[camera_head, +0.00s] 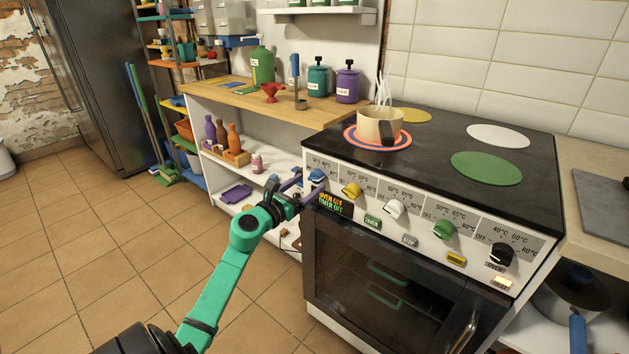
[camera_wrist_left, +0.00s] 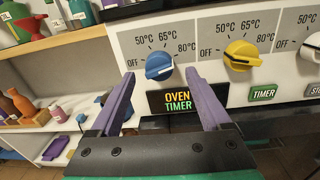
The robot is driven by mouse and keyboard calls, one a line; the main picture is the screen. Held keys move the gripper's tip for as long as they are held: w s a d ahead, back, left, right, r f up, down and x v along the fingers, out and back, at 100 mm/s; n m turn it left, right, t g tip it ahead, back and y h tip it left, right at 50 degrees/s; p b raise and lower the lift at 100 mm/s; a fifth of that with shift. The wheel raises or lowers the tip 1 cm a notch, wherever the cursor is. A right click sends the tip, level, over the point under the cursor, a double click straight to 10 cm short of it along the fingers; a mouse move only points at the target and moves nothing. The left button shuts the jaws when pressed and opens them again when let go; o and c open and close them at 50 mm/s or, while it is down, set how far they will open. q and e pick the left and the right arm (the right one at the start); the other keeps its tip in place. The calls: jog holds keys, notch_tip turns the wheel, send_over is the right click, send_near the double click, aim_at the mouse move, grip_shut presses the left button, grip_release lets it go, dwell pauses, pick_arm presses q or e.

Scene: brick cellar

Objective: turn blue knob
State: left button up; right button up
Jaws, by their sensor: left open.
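The blue knob (camera_head: 317,176) is at the left end of the stove's front panel. In the left wrist view the blue knob (camera_wrist_left: 158,65) sits below its 50, 65 and 80 degree marks, and which mark it points to is hard to tell. My left gripper (camera_head: 293,187) is just left of the knob. Its purple fingers are open and empty. In the left wrist view the gripper (camera_wrist_left: 160,76) has its fingertips apart, below and to either side of the knob, with no visible contact. My right gripper is not in view.
Yellow (camera_head: 351,190), white (camera_head: 393,209), green (camera_head: 444,229) and black (camera_head: 501,254) knobs line the panel. An oven timer display (camera_wrist_left: 178,100) is below the blue knob. A steaming pot (camera_head: 378,127) stands on the cooktop. A wooden-topped shelf (camera_head: 215,91) with bottles is left.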

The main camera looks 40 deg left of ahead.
aim_at(313, 181)
pick_arm(q)
jog(key=shift+w+a, duration=0.15)
jog(key=shift+w, duration=1.4)
grip_shut()
